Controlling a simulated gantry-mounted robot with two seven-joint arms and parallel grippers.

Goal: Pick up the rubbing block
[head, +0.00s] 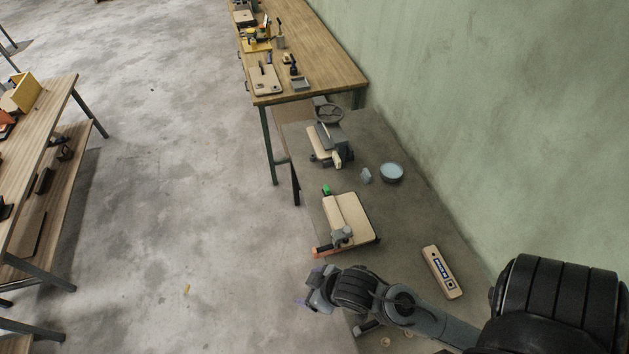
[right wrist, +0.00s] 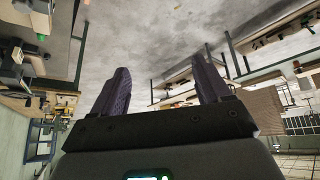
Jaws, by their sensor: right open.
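Two things on the grey workbench (head: 398,213) could be the rubbing block, and I cannot tell which. One is a small blue-grey block (head: 366,175) beside a round blue tin (head: 391,172). The other is a long tan block (head: 442,271) with a blue label, lying near the wall side. My right gripper (head: 309,291) is beyond the bench's left edge, over the floor and apart from both blocks. In the right wrist view its purple fingers (right wrist: 161,80) are spread with nothing between them. My left gripper is not in view.
A tan board assembly with a clamp (head: 350,217) lies on the near bench, close to my right gripper. Another tool stack (head: 328,141) stands farther back. A wooden table (head: 318,50) with several items is behind. The green wall (head: 470,110) bounds the right.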

